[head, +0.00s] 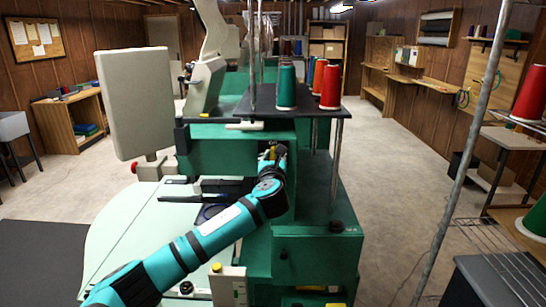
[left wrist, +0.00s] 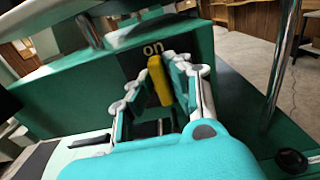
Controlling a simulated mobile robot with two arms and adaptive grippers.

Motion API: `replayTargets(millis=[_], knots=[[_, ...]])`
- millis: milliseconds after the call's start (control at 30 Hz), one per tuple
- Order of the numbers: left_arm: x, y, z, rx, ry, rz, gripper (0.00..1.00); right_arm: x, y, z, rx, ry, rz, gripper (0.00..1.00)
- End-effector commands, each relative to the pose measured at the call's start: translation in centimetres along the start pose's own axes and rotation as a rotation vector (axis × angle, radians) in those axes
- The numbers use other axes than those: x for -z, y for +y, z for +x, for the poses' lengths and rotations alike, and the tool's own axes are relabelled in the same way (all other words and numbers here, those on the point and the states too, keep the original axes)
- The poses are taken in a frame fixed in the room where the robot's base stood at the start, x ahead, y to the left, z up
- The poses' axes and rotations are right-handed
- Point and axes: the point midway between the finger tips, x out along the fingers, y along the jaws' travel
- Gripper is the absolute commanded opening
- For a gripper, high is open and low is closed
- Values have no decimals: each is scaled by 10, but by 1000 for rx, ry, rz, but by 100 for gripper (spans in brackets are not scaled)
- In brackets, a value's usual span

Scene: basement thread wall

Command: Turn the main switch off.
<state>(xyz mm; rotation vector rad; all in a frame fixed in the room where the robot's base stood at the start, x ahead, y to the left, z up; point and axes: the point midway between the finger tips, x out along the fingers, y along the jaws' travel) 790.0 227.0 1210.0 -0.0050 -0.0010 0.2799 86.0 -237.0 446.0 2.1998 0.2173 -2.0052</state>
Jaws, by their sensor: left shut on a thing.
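The main switch is a yellow lever (left wrist: 158,82) on the green face of the machine (head: 318,254). In the left wrist view its upper end lies just below the white word "on" (left wrist: 152,48). My left gripper (left wrist: 166,88) has its grey-white fingers on both sides of the lever and is shut on it. In the head view the same gripper (head: 273,157) is at the machine front, with a bit of yellow showing at its tip. Any "off" mark is hidden. My right gripper is in neither view.
A dark shelf (head: 225,108) with red, orange and green thread cones (head: 286,88) is above the gripper. Metal posts (left wrist: 282,65) stand to the right. A pale worktable (head: 125,230) is at lower left.

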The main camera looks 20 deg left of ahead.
Motion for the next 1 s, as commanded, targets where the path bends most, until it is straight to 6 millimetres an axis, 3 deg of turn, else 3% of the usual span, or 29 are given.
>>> replayTargets(millis=[367, 1000], knots=[[0, 3, 0, -1, 0, -166, 0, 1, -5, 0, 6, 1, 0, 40], [3, 8, 0, 0, -2, -763, 0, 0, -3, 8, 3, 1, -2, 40]])
